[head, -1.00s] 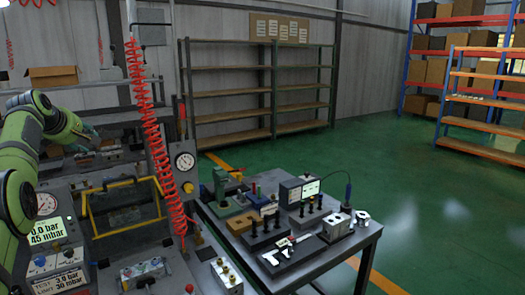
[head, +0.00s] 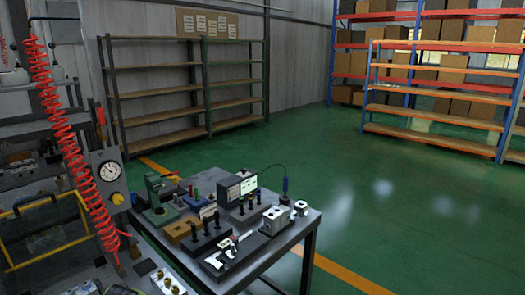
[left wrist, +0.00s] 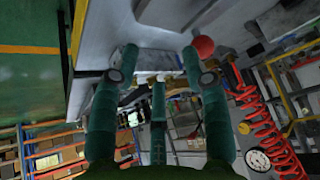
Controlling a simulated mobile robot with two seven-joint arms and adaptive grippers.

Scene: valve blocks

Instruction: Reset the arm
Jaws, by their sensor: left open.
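My left gripper (left wrist: 159,64) shows only in the left wrist view. Its teal fingers are spread apart and nothing is clearly held between them. A grey bench surface with a pale metal block (left wrist: 150,60) lies beyond the fingertips; I cannot tell the distance. A red ball knob (left wrist: 204,46) is just past the right finger. The head view shows neither of my arms. In it, a silver valve block (head: 275,220) stands on the side table (head: 262,262).
In the head view the test bench is at left, with a red coiled hose (head: 75,150), a pressure gauge (head: 110,171) and a yellow-framed bin (head: 45,232). A green press (head: 157,200) stands on the side table. Open green floor (head: 400,200) lies right, before orange-and-blue shelving (head: 440,93).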

